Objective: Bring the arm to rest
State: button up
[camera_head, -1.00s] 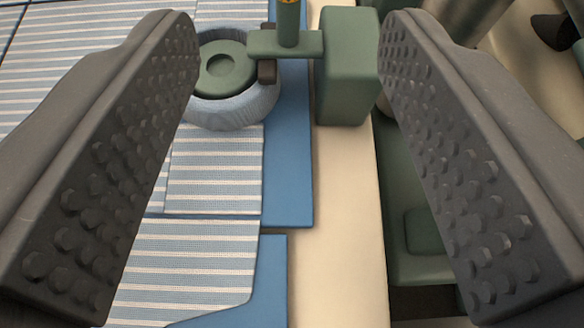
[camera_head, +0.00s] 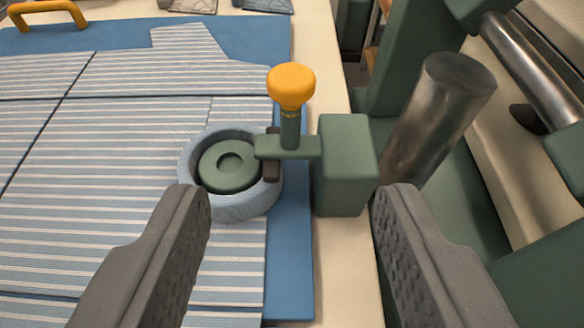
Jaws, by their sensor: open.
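My gripper (camera_head: 292,205) is open, with its two dark studded fingers wide apart in the lower part of the view. Nothing is between the fingertips. Just beyond the fingertips is a green clamp block (camera_head: 345,165) at the table's edge. A green post with an orange knob (camera_head: 291,86) stands on its arm. A round green disc (camera_head: 230,166) sits inside a light blue ring (camera_head: 240,207) beside the block, on the striped cloth. The fingers look apart from these things, though the left fingertip overlaps the ring's edge in the picture.
Striped cloth (camera_head: 110,180) lies on a blue board (camera_head: 290,270) at left. A yellow handle (camera_head: 45,12) is at the far left. A cream table edge (camera_head: 350,280) runs down the middle. Right of it stand a metal cylinder (camera_head: 440,115), a metal bar (camera_head: 530,70) and green frame parts.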

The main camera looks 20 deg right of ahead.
jog(key=s+a+r+n+t+y, duration=0.15)
jog(key=s+a+r, duration=0.25)
jog(key=r, duration=0.7)
jog(key=s+a+r+t+y, duration=0.15)
jog(key=s+a+r, duration=0.25)
jog(key=r, duration=0.6)
jog(key=s+a+r+y, duration=0.3)
jog(key=r, duration=0.8)
jog(key=s+a+r+n, duration=0.1)
jog(key=s+a+r, duration=0.1)
jog(key=s+r, duration=0.35)
jog(key=s+a+r+n, duration=0.1)
jog(key=s+a+r, duration=0.15)
jog(key=s, duration=0.55)
jog(key=s+h, duration=0.2)
jog(key=s, duration=1.1)
jog(key=shift+s+a+f, duration=0.2)
jog(key=shift+f, duration=0.15)
jog(key=shift+c, duration=0.3)
jog(key=shift+c, duration=0.8)
jog(key=shift+s+a, duration=0.1)
